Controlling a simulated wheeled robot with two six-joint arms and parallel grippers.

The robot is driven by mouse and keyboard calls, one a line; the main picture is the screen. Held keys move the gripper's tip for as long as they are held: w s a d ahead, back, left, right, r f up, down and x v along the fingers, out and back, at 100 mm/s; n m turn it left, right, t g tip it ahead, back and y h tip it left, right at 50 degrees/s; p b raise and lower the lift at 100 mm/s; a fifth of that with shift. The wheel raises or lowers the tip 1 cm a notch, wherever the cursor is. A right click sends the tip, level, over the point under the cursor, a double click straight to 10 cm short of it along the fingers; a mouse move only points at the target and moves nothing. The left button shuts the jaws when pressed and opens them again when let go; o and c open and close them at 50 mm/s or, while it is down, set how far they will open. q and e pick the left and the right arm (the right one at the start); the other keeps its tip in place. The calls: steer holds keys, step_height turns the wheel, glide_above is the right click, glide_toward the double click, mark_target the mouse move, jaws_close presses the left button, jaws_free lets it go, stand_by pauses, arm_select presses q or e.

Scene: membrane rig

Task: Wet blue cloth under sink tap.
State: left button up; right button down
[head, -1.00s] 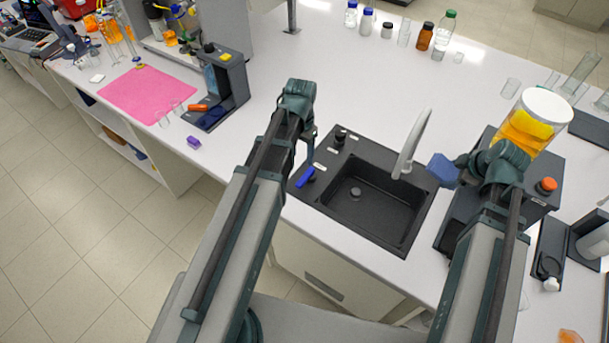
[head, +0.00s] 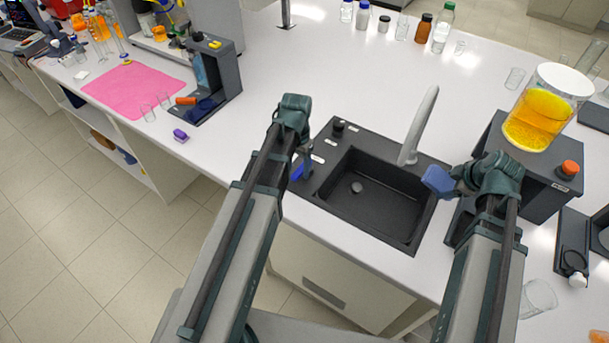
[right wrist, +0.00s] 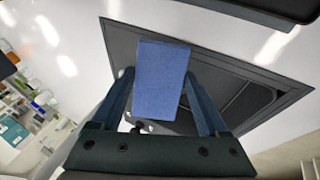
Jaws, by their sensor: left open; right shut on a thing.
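The blue cloth (head: 438,181) is a small folded block held in my right gripper (head: 455,182), just right of the tap base and by the sink's right edge. In the right wrist view the cloth (right wrist: 160,80) sits between both fingers (right wrist: 160,100), with the dark sink beyond it. The black sink (head: 385,222) is set in the counter, its basin empty. The grey tap (head: 419,128) rises at its back edge. My left gripper (head: 304,163) is open at the sink's left panel, beside a blue lever (head: 297,172), which it partly hides.
A dark box (head: 548,181) with an orange knob and a jar of orange liquid (head: 542,115) stand right of the sink, close to my right gripper. Several bottles (head: 424,27) stand at the back. The counter behind the sink is clear.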

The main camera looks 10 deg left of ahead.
arm_select(q)
steer(key=shift+f, duration=0.35)
jaws_close()
stand_by(1.2)
